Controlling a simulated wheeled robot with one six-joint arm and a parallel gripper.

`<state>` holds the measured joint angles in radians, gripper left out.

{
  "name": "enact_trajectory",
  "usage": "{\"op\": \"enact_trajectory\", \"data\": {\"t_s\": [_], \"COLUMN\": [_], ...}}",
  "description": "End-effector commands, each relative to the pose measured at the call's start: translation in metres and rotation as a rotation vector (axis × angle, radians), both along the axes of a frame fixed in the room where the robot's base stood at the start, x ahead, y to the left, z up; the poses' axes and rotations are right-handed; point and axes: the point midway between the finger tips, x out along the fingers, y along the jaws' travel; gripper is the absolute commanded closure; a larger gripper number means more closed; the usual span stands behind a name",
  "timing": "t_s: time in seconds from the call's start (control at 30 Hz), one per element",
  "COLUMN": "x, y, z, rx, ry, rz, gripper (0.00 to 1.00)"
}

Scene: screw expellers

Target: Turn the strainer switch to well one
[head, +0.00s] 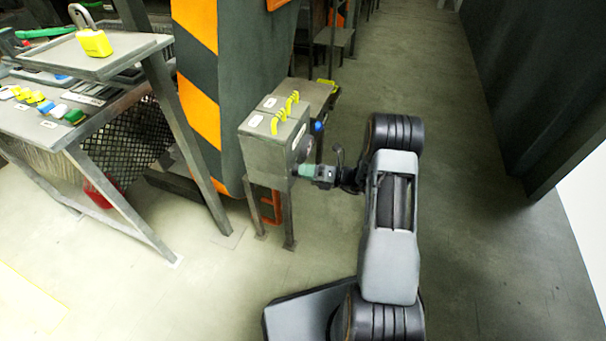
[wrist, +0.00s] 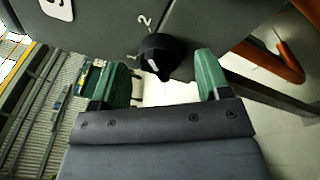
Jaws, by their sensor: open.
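The strainer switch is a round black knob (wrist: 160,52) with a white pointer mark, on the grey face of a control box (wrist: 205,25). A white "2" is printed above it and a fainter mark, perhaps a "1", to its left. Which number the pointer marks is unclear. My gripper (wrist: 160,72) is open, with one green fingertip left of the knob and one right, and visible gaps on both sides. In the head view my gripper (head: 304,171) is at the right face of the box (head: 262,150); the knob is mostly hidden there.
Yellow handles (head: 284,112) stand on top of the box, and a blue knob (head: 318,127) is on its side further back. A striped orange and grey machine (head: 200,90) and a button desk (head: 45,125) stand to the left. The aisle floor (head: 470,190) at right is clear.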

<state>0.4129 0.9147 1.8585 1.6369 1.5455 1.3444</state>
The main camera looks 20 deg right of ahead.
Motion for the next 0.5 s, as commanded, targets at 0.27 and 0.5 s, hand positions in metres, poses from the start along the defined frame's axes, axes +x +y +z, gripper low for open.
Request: {"op": "enact_trajectory", "data": {"t_s": [0.27,0.5], "x": [0.0054,0.0056], "y": [0.0108,0.011], "z": [0.0,0.0002], "rx": [0.0,0.0], "ry": [0.001,0.001], "rz": [-0.001,-0.001], "gripper": [0.3,0.3]}}
